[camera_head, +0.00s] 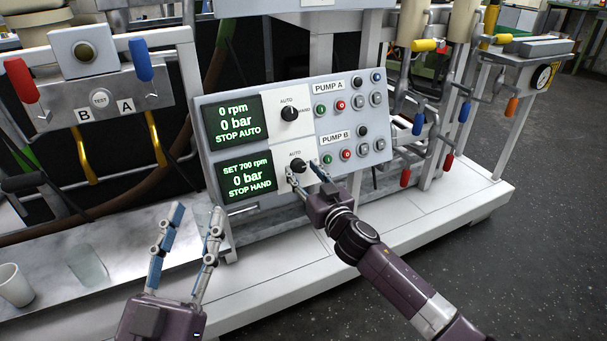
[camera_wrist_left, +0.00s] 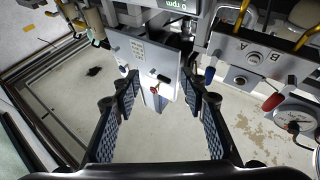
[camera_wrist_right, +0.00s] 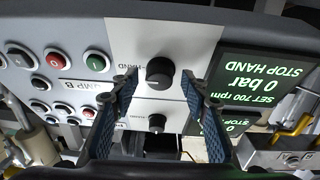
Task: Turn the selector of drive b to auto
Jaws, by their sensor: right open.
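The pump B selector is a black knob (camera_head: 297,164) on a white plate low on the control panel, marked AUTO. The pump B display (camera_head: 246,177) reads SET 700 rpm, 0 bar, STOP HAND. My right gripper (camera_head: 303,170) is open at this knob. In the right wrist view the knob (camera_wrist_right: 159,73) sits between the spread fingertips, with gaps on both sides. The knob's pointer is not clear. The pump A selector (camera_head: 290,114) is above it, beside a display (camera_head: 236,120) reading STOP AUTO. My left gripper (camera_head: 198,212) is open and empty, left of the panel.
Push buttons (camera_head: 346,154) lie right of the selector. A stand with red and blue handles (camera_head: 141,60) is at the left. A white cup (camera_head: 14,286) and a clear glass (camera_head: 90,266) stand on the ledge. Valves and pipes (camera_head: 425,110) crowd the right.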

